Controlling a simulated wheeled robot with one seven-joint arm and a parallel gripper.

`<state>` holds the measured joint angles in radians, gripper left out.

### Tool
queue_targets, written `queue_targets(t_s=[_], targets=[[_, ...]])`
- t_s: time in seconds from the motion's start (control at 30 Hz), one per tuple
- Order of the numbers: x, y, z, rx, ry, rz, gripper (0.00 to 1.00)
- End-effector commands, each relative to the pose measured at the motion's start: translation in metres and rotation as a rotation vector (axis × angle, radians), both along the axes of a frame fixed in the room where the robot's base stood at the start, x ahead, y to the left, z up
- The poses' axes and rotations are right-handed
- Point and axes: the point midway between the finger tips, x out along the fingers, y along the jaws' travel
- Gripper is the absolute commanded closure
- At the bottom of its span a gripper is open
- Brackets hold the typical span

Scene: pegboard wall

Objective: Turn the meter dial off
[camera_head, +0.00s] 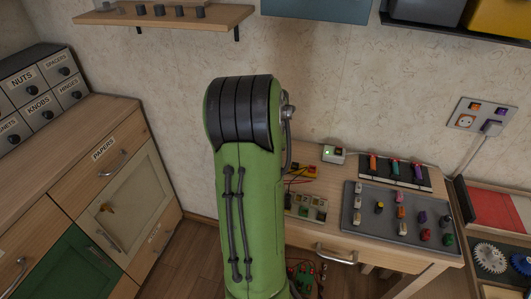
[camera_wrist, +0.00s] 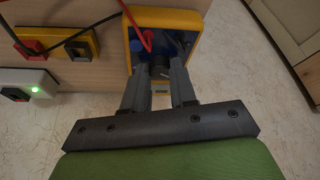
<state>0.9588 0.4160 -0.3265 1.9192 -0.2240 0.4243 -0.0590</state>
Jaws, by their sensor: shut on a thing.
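The meter (camera_wrist: 188,24) has a yellow case and a blue face and shows at the top middle of the wrist view. Its dark dial (camera_wrist: 158,71) lies between the fingertips of my gripper (camera_wrist: 160,69). My gripper is shut on the dial, with one finger on each side. The fingers hide part of the dial, so I cannot read its setting. A small display shows between the fingers. A red lead and a black lead run near the meter. In the head view my green arm hides the meter and gripper.
A yellow block (camera_wrist: 83,46) with red and black plugs sits left of the meter in the wrist view. Beside it is a white box (camera_wrist: 45,78) with a lit green light. A grey tray (camera_head: 383,226) of small coloured parts lies on the table at right.

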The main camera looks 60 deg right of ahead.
Motion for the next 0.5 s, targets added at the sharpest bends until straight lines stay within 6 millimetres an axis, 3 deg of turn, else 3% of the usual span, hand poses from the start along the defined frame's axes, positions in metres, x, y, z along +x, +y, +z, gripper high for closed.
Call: queue_targets(t_s=[0.5], targets=[[-0.0010, -0.0005, -0.0001, 0.000, 0.001, 0.065, 1.00]])
